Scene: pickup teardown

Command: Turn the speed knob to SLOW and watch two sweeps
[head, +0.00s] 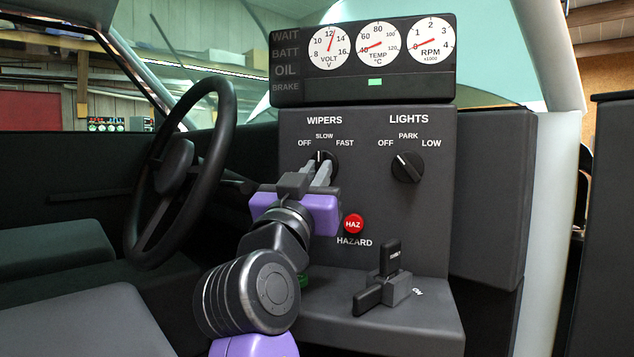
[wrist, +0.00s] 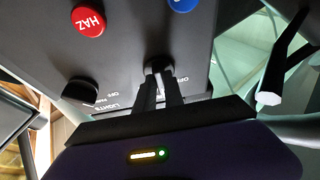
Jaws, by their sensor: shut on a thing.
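The wiper speed knob (head: 319,155) is a black dial on the dark dash panel, under the printed words OFF, SLOW and FAST. Its small white mark points roughly straight up, toward SLOW. My gripper (head: 322,172) is at the knob with its two grey fingers shut on it from the front. The fingers hide most of the knob in the head view. The wrist view shows the knob (wrist: 157,67) between the fingertips (wrist: 159,84). A thin dark line (head: 163,36) crosses the windshield at upper left; I cannot tell whether it is a wiper.
The LIGHTS knob (head: 407,167) is to the right. The red HAZ button (head: 353,224) is just below, close to my wrist. A black lever (head: 389,257) stands on the lower console. The steering wheel (head: 180,172) is to the left. Gauges (head: 379,45) sit above.

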